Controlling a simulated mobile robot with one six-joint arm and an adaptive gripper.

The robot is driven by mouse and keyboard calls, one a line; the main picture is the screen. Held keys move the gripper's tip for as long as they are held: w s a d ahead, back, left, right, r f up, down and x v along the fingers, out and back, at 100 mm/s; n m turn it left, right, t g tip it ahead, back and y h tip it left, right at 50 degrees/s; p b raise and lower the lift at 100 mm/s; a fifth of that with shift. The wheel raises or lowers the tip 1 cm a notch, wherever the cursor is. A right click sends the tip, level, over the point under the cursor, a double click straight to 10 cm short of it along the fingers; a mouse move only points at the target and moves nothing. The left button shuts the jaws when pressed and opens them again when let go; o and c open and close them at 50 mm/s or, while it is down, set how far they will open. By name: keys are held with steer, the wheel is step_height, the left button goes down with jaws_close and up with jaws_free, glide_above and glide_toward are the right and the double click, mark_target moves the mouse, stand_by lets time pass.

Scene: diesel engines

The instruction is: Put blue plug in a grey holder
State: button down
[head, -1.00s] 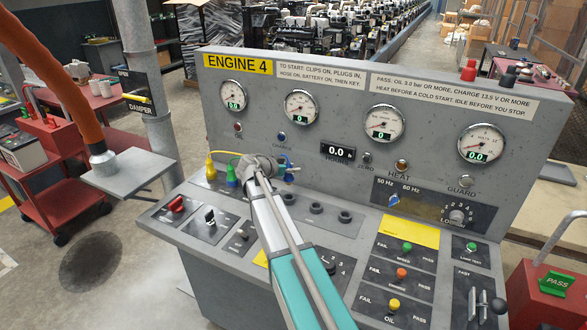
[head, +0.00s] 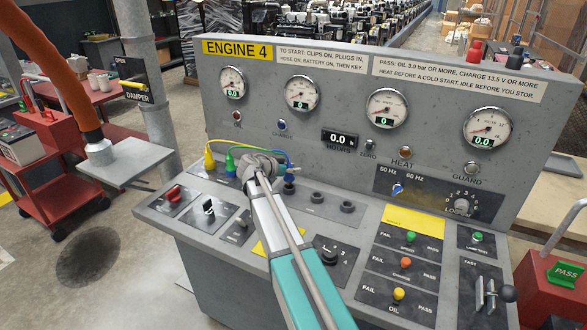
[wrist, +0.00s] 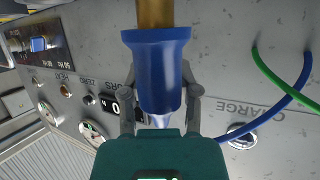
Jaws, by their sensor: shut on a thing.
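The blue plug (head: 290,173) is in my gripper (head: 264,165), just above the console desk. In the wrist view the plug's blue body (wrist: 158,65) sits between the two fingers of my gripper (wrist: 161,92), its brass end toward the top edge. Grey round holders (head: 317,197) stand in a row on the desk. The leftmost holder is right below the plug, and I cannot tell whether they touch. Two other holders to the right look empty. A blue cable (wrist: 285,103) shows at the right of the wrist view.
A yellow plug (head: 209,160) and a green plug (head: 230,166) stand left of my gripper with their cables. Switches and a rotary knob (head: 329,255) sit nearer on the desk. The upright gauge panel (head: 340,115) rises close behind.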

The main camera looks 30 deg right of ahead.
steer(key=shift+f+b, duration=1.2)
steer(key=shift+f, duration=0.2)
steer(key=shift+c, duration=1.3)
jaws_free()
